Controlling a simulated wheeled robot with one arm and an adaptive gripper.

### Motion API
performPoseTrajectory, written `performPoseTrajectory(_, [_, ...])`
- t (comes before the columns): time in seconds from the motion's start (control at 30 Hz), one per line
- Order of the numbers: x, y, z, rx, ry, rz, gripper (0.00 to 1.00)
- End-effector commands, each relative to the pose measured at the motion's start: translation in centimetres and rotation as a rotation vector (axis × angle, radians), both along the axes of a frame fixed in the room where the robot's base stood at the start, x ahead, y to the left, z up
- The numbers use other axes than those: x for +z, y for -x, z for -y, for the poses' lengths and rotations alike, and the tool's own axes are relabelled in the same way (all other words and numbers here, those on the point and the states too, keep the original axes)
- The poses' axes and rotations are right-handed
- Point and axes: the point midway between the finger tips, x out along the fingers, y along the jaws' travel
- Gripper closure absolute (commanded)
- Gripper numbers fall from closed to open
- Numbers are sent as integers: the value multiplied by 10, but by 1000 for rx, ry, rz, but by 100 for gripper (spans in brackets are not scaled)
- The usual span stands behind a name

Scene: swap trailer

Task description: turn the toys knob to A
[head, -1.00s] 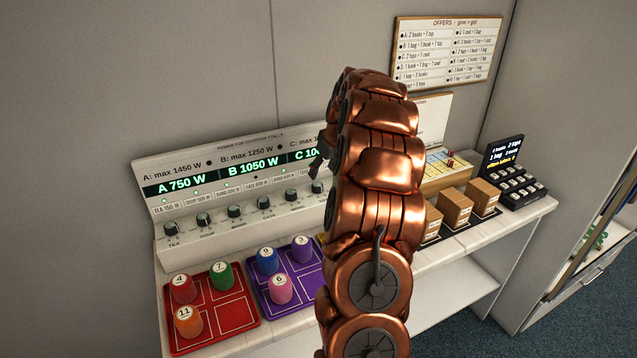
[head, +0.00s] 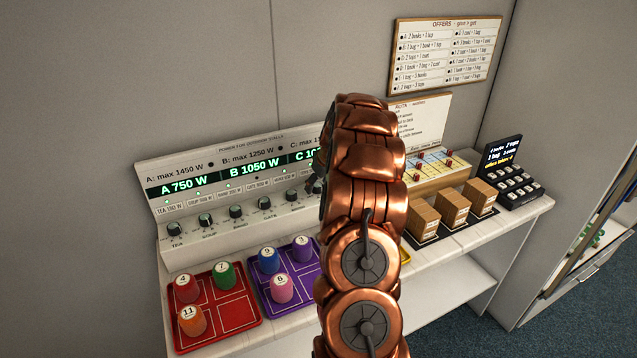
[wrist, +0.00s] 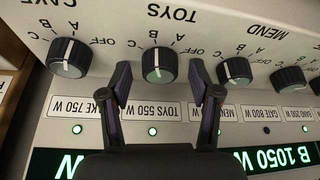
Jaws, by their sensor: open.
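The toys knob (wrist: 159,64) is a dark round knob with a white line, under the upside-down label TOYS in the wrist view. Its line points up in the picture, seemingly towards the B mark. My gripper (wrist: 160,76) is open, with one dark finger on each side of the toys knob and gaps to it in the picture. I cannot tell how deep the fingertips reach. The toys light (wrist: 152,131) is green beside its 550 W label. In the head view my copper arm hides the toys knob and most of my gripper.
Neighbouring knobs are close on both sides: cake (wrist: 69,58) and mend (wrist: 234,71). In the head view the power panel (head: 160,235) stands behind a red tray (head: 235,310) and a purple tray (head: 268,300) with numbered pegs. Brown boxes (head: 453,208) stand right of my arm.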

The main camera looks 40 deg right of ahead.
Motion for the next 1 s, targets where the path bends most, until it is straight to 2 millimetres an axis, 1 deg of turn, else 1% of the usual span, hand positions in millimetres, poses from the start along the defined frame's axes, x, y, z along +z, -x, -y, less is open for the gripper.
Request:
performPoseTrajectory(0.1, [0, 0, 0, 0, 0, 0, 37])
performPoseTrajectory(0.13, [0, 0, 0, 0, 0, 0, 40])
performPoseTrajectory(0.6, [0, 0, 0, 0, 0, 0, 88])
performPoseTrajectory(0.7, [0, 0, 0, 0, 0, 0, 97])
performPoseTrajectory(0.87, [0, 0, 0, -9, 1, 0, 97])
performPoseTrajectory(1.0, [-1, 0, 0, -48, 1, 1, 97])
